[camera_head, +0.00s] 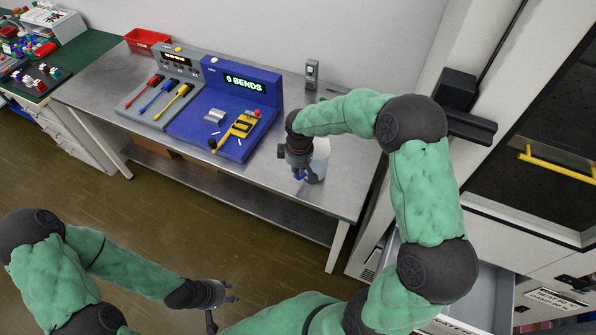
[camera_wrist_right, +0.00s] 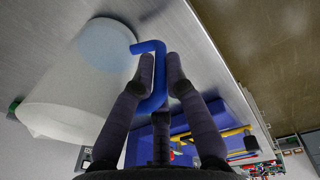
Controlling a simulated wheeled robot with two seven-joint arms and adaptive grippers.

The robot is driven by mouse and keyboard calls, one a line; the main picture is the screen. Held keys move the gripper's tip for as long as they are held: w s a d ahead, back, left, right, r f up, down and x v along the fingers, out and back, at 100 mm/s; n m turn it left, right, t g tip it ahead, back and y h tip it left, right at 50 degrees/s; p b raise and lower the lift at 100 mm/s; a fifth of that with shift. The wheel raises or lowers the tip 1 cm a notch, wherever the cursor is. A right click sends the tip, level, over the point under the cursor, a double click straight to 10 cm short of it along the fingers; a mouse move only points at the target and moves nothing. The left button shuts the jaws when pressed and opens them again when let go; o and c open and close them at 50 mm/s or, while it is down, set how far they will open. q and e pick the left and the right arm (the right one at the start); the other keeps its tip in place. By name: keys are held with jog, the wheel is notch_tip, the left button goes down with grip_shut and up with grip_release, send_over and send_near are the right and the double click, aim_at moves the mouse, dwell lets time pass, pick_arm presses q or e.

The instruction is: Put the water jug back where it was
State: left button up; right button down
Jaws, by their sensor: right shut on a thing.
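The water jug (camera_head: 321,155) is a pale translucent vessel at the right end of the metal table, partly hidden behind my right gripper. In the right wrist view the jug (camera_wrist_right: 75,88) lies left of the fingers, and its blue handle (camera_wrist_right: 157,80) runs between the fingertips. My right gripper (camera_head: 309,176) is shut on this handle; it also shows in the right wrist view (camera_wrist_right: 162,70). I cannot tell whether the jug's base touches the table. My left gripper (camera_head: 228,311) is empty, with its fingers apart, low over the floor at the bottom.
The metal table (camera_head: 300,185) has a blue bend tester (camera_head: 240,95) reading "0 BENDS" left of the jug. A grey tool station (camera_head: 165,85) and a red bin (camera_head: 148,40) stand further left. A small grey device (camera_head: 311,73) stands at the back. A dark-windowed cabinet (camera_head: 540,140) is at right.

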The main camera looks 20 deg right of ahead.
jog(key=shift+f, duration=0.15)
jog(key=shift+w+f, duration=0.1)
jog(key=shift+f, duration=0.05)
jog(key=c, duration=1.3)
grip_release()
jog(key=shift+o, duration=0.2)
notch_tip(320, 180, up, 12)
jog(key=s+p, duration=0.1)
jog(key=p, duration=0.2)
jog(key=s+a+f+m+y, duration=0.1)
jog(key=s+a+f, duration=0.15)
jog(key=f, duration=0.35)
jog(key=s+a+f+m+y, duration=0.1)
jog(key=a+f, duration=0.3)
jog(key=f, duration=0.2)
jog(key=s+a+f+m+y, duration=0.1)
jog(key=s+a+f+m, duration=0.2)
jog(key=s+f, duration=0.5)
jog(key=s+a+f+m+y, duration=0.1)
jog(key=s+a+f+m, duration=0.3)
jog(key=s+f, duration=0.3)
jog(key=s+a, duration=0.1)
jog(key=s, duration=0.1)
jog(key=shift+s+a+f+g, duration=0.25)
jog(key=shift+s+f+g, duration=0.05)
jog(key=shift+s+f, duration=0.1)
